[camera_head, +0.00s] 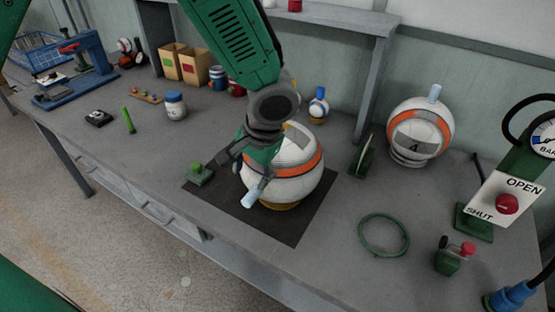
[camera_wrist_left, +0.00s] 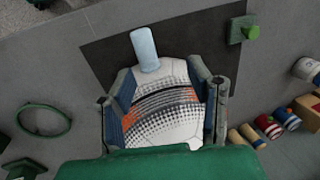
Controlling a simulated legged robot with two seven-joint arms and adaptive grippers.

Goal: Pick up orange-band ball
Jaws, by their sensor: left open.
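A white ball with an orange band (camera_head: 305,168) rests on a yellowish base on a dark mat (camera_head: 290,230). A pale blue cylinder (camera_head: 250,198) sticks out from its near side; it also shows in the left wrist view (camera_wrist_left: 143,48). My left gripper (camera_head: 243,170) is open at the ball's near left side, partly covering it. In the left wrist view, the ball's dotted white-and-orange surface (camera_wrist_left: 165,112) shows between the spread fingers (camera_wrist_left: 166,92). I cannot tell whether they touch it. My right gripper is out of view.
A similar ball (camera_head: 420,130) marked 4 stands on a holder at the back right. A green block (camera_head: 200,174) sits on the mat's left corner. A shelf is behind.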

